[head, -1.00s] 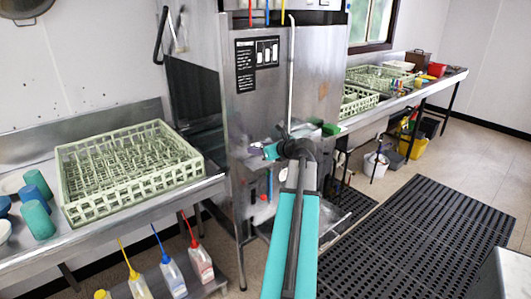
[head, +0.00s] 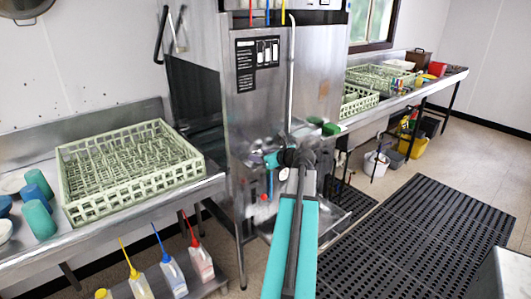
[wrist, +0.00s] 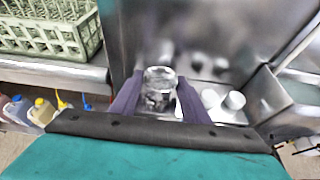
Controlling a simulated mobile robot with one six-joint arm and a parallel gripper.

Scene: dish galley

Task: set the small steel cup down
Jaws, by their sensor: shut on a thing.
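My gripper (wrist: 159,84) shows in the wrist view as two dark purple fingers, one on each side of a small steel cup (wrist: 158,98). The fingers are shut on the cup, which is shiny, upright and round-rimmed. Behind and below it is a steel surface (wrist: 190,72) with several small items on it. I cannot tell whether the cup touches that surface. In the head view my arm reaches toward the steel dish machine (head: 262,100), and the cup is not clearly visible there.
White cups (wrist: 235,100) stand right of my gripper. A steel wall (wrist: 270,92) rises further right. A green dish rack (head: 130,170) sits on the left counter beside teal and blue cups (head: 40,220). Bottles (head: 172,275) stand below. More racks (head: 380,78) are on the far counter.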

